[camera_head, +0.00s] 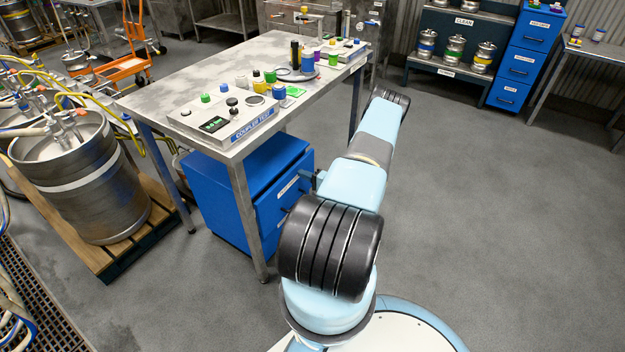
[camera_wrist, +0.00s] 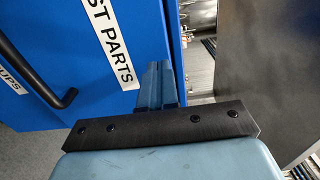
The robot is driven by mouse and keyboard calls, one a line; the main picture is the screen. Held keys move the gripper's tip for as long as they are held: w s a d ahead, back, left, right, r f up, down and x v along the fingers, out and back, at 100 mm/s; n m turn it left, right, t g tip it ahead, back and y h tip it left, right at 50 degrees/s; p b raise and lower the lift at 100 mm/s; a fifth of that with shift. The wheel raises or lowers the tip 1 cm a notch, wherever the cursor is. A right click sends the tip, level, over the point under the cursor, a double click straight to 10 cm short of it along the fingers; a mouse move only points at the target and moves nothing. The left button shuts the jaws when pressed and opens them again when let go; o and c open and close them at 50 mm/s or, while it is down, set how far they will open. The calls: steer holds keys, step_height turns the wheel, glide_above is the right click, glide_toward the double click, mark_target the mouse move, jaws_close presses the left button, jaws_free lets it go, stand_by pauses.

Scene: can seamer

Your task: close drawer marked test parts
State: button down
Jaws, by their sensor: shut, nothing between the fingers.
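A blue drawer cabinet (camera_head: 232,198) stands under the steel table in the head view, its labelled front facing my arm. In the wrist view the blue drawer front (camera_wrist: 120,15) fills the upper left. Its white label (camera_wrist: 108,38) reads "ST PARTS", the start cut off. A black bar handle (camera_wrist: 40,75) and part of another label ending in "UPS" lie to its left. My gripper (camera_wrist: 158,72) is shut and empty, its fingertips at the drawer front near its edge, beside the label. Contact is unclear. How far the drawer stands out is hard to tell.
The steel table (camera_head: 160,100) stands over the cabinet, with a leg (camera_head: 245,215) close to the drawer fronts. A coupler test box (camera_head: 225,115) and small bottles sit on top. A keg (camera_head: 85,180) on a pallet stands left. The floor (camera_head: 480,200) at right is clear.

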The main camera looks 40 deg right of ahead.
steer(key=shift+x, duration=0.8)
steer(key=x, duration=0.4)
steer(key=shift+w+r, duration=0.1)
steer(key=shift+s, duration=0.25)
glide_toward(295, 170)
steer(key=v, duration=0.3)
steer(key=shift+s+d, duration=0.1)
steer(key=shift+s, duration=0.3)
